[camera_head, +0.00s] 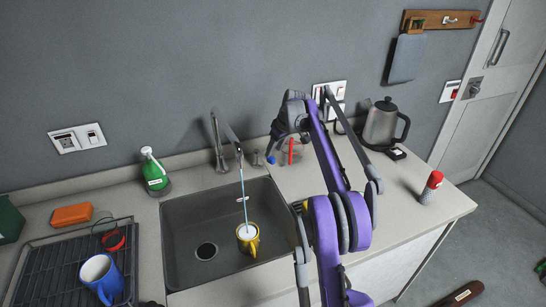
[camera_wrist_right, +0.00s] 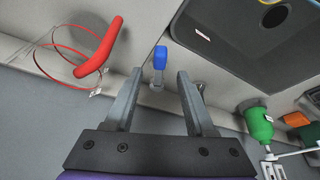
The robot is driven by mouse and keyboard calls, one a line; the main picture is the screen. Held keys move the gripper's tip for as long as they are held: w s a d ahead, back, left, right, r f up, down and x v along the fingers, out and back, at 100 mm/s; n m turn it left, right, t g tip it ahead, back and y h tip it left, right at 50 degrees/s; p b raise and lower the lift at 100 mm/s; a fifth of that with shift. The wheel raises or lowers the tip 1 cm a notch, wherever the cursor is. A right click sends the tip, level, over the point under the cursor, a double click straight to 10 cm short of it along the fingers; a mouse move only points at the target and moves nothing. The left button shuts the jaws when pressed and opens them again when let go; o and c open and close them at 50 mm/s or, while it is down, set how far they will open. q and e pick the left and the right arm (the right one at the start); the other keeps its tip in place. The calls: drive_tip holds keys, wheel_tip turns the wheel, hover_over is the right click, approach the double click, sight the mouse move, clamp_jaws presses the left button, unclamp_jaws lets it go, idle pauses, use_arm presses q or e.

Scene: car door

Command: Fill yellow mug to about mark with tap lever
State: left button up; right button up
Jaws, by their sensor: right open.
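The yellow mug (camera_head: 253,244) stands in the sink, right of the drain. A thin stream of water (camera_head: 243,185) runs from the tap spout (camera_head: 229,134) down into it. Its inside looks pale; the mark and water level cannot be made out. The blue-tipped tap lever (camera_wrist_right: 160,57) shows in the right wrist view, just beyond and between my right fingertips; its blue tip also shows in the head view (camera_head: 271,159). My right gripper (camera_wrist_right: 158,73) is open and empty, with its fingers either side of the lever's line. My left gripper is out of view.
A clear jug with a red handle (camera_wrist_right: 100,46) stands close beside my right gripper. A green bottle (camera_head: 154,172) is left of the tap. A blue mug (camera_head: 108,282) is on the dark rack (camera_head: 63,279). A kettle (camera_head: 381,125) stands at the back right.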

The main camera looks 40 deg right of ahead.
sight(272, 158)
drive_tip(key=shift+x, duration=2.2)
drive_tip(key=shift+c, duration=0.3)
clamp_jaws()
